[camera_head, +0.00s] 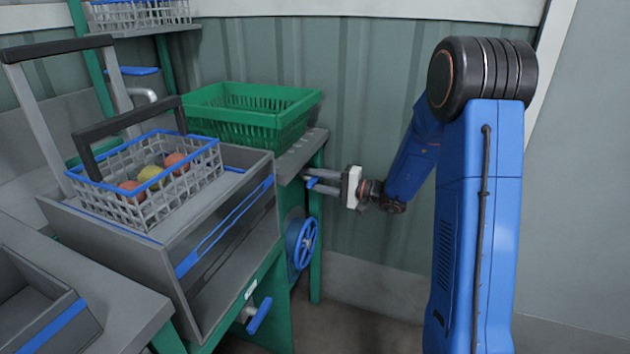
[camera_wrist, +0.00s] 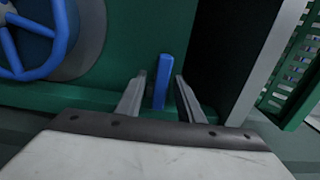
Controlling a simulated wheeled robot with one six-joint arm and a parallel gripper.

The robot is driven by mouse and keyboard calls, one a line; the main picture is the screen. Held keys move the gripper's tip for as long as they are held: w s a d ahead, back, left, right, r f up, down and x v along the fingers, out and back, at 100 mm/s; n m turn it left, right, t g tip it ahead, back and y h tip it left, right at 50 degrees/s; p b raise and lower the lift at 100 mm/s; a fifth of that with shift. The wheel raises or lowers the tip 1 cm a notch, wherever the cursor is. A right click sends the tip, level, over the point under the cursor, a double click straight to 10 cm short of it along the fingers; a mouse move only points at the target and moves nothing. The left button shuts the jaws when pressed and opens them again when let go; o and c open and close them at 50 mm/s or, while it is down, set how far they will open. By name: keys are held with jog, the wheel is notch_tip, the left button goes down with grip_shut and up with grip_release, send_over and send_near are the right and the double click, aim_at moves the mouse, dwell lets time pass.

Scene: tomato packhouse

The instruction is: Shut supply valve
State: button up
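My gripper (camera_head: 308,179) is at the right end of the green stand, below the green crate. In the wrist view my gripper (camera_wrist: 159,84) is open, its two fingers apart with a blue lever (camera_wrist: 163,80) between them. Narrow gaps show on both sides of the lever. A bit of this lever (camera_head: 312,183) shows by the fingers in the head view. A blue handwheel (camera_head: 303,243) sits lower on the stand, and at the left of the wrist view (camera_wrist: 62,38). Another blue lever (camera_head: 259,316) is on a pipe lower down. No label tells which is the supply valve.
A green crate (camera_head: 245,112) stands on the ledge above my gripper. A corrugated wall (camera_head: 350,90) is behind. Floor right of the stand looks clear.

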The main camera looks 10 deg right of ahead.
jog(key=v, duration=1.7)
jog(key=shift+s, duration=0.15)
jog(key=shift+d, duration=0.15)
jog(key=s+a+r+n+g+h, duration=0.1)
jog(key=s+a+n+g+h, duration=0.15)
jog(key=s+a+g, duration=0.55)
jog(key=s+a+r+n+g+h, duration=0.1)
jog(key=s+a+n+g+h, duration=0.15)
jog(key=s+a, duration=0.7)
jog(key=s+d+r+n+t+h, duration=0.1)
jog(key=s+d+h, duration=0.3)
jog(key=s, duration=0.4)
jog(key=s+d+r+n+t+h, duration=0.1)
jog(key=s+d+t+h, duration=0.2)
jog(key=s+d+h, duration=0.2)
jog(key=s+d, duration=0.1)
jog(key=s, duration=0.2)
jog(key=shift+s+d+r+t+h, duration=0.2)
jog(key=shift+d+t+h, duration=0.05)
jog(key=shift+t+h, duration=0.1)
